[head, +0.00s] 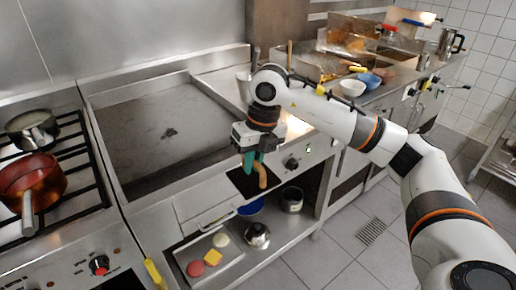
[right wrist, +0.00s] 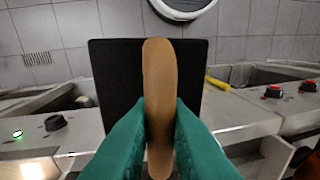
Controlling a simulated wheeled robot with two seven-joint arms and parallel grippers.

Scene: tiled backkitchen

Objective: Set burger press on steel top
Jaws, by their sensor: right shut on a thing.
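The burger press, a black square plate (head: 240,184) with a tan upright handle (head: 262,174), is in my right gripper (head: 252,160). The green fingers are shut on the handle, one on each side. In the right wrist view the handle (right wrist: 160,95) stands between the fingertips (right wrist: 160,115), with the black plate (right wrist: 115,75) beyond it. In the head view the press overlaps the cooker's front panel and appears held in the air. The steel top (head: 222,88) lies behind it, right of the sunken griddle (head: 150,125), partly hidden by my arm. My left gripper is out of view.
A copper pan (head: 32,180) and a steel pot (head: 33,130) sit on the hob at left. Below, a tray (head: 225,268) holds food pieces, near a kettle-like pot (head: 257,236). Bowls (head: 352,88) stand on the far right counter. A yellow handle (head: 155,274) sticks up at front.

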